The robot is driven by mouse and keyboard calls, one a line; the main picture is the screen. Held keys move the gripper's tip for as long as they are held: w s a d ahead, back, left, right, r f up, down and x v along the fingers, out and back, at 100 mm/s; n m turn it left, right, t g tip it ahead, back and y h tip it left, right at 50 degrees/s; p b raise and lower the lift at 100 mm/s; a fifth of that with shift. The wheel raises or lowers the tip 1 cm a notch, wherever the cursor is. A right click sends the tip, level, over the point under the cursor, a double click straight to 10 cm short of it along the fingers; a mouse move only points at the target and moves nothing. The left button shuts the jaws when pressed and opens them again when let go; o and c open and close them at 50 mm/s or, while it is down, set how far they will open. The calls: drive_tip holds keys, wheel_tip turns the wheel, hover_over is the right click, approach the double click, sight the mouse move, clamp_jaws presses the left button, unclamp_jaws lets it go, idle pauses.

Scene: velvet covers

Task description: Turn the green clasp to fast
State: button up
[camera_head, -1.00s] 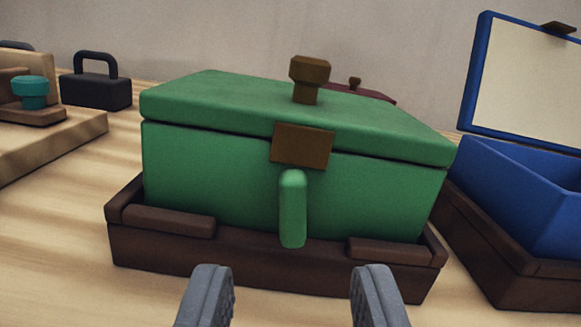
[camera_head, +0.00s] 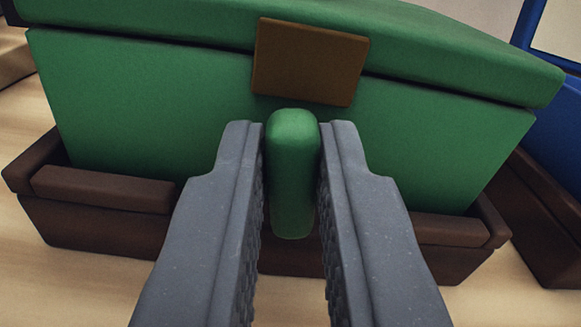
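The green clasp (camera_head: 292,170) is an upright rounded bar on the front of the green box (camera_head: 150,110). It hangs down below the brown plate (camera_head: 309,62) on the lid's front edge. The box's lid (camera_head: 430,40) is down. My gripper (camera_head: 291,135) is at the clasp, with one finger on each side of it. The left finger is very close to the clasp and the right finger is at its right edge. I cannot tell whether either finger touches it. The fingers stand apart by about the clasp's width. The clasp's lower end is partly between the fingers.
The green box sits in a dark brown tray (camera_head: 90,220) on a pale wooden table (camera_head: 60,290). A blue box (camera_head: 558,135) with its own brown tray (camera_head: 545,215) stands close at the right. Bare table lies at the front left.

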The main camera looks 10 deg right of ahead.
clamp_jaws()
drive_tip(key=shift+m, duration=0.8)
drive_tip(key=o, duration=0.6)
unclamp_jaws()
drive_tip(key=s+p, duration=0.2)
drive_tip(key=s, duration=1.1)
drive_tip(key=shift+s, duration=0.4)
drive_tip(key=shift+w, duration=0.1)
